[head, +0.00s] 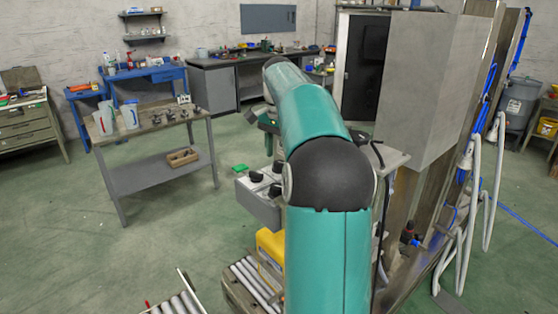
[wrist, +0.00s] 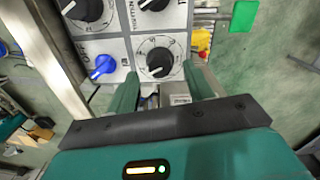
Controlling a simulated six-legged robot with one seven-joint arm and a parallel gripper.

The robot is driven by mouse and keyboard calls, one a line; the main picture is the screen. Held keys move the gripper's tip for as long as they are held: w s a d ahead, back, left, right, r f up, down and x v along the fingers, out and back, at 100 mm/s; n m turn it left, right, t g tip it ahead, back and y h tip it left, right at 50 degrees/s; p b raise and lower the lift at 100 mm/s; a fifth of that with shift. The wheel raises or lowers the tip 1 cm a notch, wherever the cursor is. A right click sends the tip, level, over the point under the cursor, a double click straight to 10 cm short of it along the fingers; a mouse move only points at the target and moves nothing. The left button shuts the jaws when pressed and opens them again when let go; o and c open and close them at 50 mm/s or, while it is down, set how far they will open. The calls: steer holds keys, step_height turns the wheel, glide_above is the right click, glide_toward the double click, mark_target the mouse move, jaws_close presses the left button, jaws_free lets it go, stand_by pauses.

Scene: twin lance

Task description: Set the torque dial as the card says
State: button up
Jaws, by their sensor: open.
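A grey control panel (head: 258,207) with black knobs stands beside my arm in the head view. In the wrist view the panel (wrist: 118,48) shows several black dials and one blue knob (wrist: 103,66) on white scale plates. One black dial (wrist: 158,62) lies between the fingertips of my gripper (wrist: 160,73). The gripper is open, with a finger on each side of this dial; I cannot tell whether either touches it. Printed scale marks ring the dial, too small to read. Which dial is the torque dial is not legible. I cannot make out the card.
A yellow object (head: 269,246) and a roller conveyor (head: 250,282) are below the panel. A grey table (head: 160,130) with jugs stands to the left. A tall grey cabinet (head: 420,85) and white hoses (head: 470,200) are at the right. Green floor is open between.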

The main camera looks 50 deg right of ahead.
steer(key=shift+f, duration=1.45)
steer(key=c, duration=1)
steer(key=shift+n, duration=0.3)
steer(key=n, duration=0.9)
